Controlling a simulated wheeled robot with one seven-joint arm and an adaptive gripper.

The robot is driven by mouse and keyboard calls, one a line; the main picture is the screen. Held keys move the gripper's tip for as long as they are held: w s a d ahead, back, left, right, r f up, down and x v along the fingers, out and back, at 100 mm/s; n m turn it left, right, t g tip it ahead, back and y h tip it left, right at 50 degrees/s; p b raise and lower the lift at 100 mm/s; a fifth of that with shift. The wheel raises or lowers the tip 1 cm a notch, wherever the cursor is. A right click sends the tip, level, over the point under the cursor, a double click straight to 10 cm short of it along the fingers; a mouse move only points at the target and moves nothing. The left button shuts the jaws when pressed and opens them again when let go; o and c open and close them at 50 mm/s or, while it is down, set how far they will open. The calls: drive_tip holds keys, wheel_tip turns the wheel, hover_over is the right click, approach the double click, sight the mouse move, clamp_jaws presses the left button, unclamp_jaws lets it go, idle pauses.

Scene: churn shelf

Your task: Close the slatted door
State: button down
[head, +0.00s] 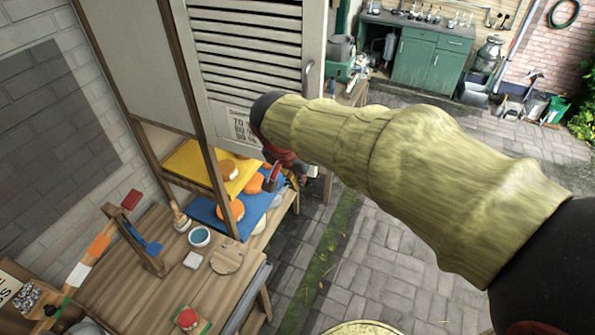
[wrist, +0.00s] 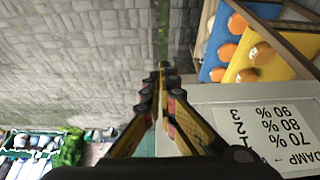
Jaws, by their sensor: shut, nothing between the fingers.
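The slatted door (head: 250,70) is pale, with dark gaps between its slats and a metal handle (head: 308,78) near its right edge. It appears to stand out to the right of the brown post, ajar; its exact angle is hard to tell. Its lower panel (wrist: 204,96) carries a printed sign (wrist: 268,135), which lies right of my fingers in the wrist view. My gripper (head: 271,178) is just below and in front of the door's lower part, partly hidden by my arm. In the wrist view my gripper (wrist: 160,72) has its fingertips together and empty. Contact with the door cannot be told.
A yellow mat (head: 187,161) and a blue mat (head: 205,206) with round orange-rimmed pieces lie on shelves below. A wooden bench (head: 165,275) holds a blue bowl (head: 200,236) and tools. A green cabinet (head: 425,60) stands behind. Paving (head: 370,240) right of the bench is clear.

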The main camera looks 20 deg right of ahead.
drive_tip(key=w+d+f+p, duration=0.2)
drive_tip(key=w+d+f, duration=0.2)
drive_tip(key=shift+d+f, duration=0.2)
drive_tip(key=shift+f, duration=0.15)
idle(0.3)
